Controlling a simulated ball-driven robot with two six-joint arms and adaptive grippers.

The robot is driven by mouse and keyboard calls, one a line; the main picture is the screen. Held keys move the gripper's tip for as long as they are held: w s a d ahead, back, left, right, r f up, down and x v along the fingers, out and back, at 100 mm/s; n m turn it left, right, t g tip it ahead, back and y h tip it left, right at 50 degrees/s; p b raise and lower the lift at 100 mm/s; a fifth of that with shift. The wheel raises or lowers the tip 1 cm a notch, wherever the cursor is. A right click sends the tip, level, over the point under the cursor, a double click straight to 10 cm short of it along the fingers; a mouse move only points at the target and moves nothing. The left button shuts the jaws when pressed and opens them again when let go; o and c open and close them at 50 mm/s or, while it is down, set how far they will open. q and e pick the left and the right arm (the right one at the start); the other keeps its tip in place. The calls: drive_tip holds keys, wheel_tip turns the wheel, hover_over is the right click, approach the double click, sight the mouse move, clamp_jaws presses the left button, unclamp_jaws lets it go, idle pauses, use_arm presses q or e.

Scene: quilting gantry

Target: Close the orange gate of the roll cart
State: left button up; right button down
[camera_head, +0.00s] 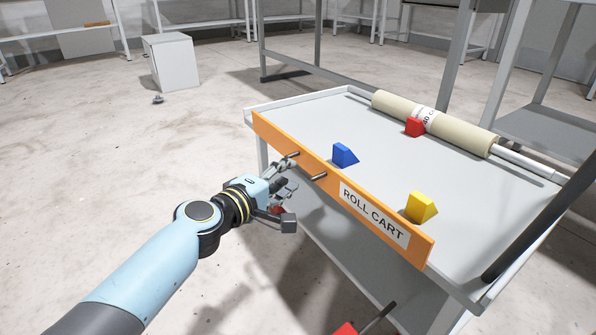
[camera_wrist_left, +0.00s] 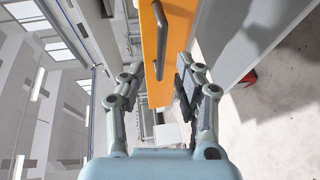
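The roll cart (camera_head: 455,175) is a grey tray-topped cart. Its long orange gate (camera_head: 385,209), with a "ROLL CART" label, runs along the tray's near-left side; I cannot tell how far it is from shut. A dark bar handle (camera_head: 320,176) sticks out from the gate's outer face. My left gripper (camera_head: 284,180) is at the handle, outside the gate. In the left wrist view the orange gate (camera_wrist_left: 153,30) and the handle (camera_wrist_left: 172,35) extend between the two spread fingers (camera_wrist_left: 158,85). The fingers look apart, not closed on the handle. My right gripper is out of view.
On the tray are a blue wedge (camera_head: 344,155), a yellow wedge (camera_head: 421,207), a red wedge (camera_head: 414,127) and a beige roll (camera_head: 455,131). A white cabinet (camera_head: 172,62) stands at the back left. The floor left of the cart is largely clear.

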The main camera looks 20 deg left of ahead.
sight(299, 166)
use_arm(q)
drive_tip(key=x, duration=0.5)
drive_tip(key=shift+w+f+b, duration=0.1)
drive_tip(key=shift+w+b, duration=0.05)
drive_tip(key=shift+b, duration=0.25)
clamp_jaws()
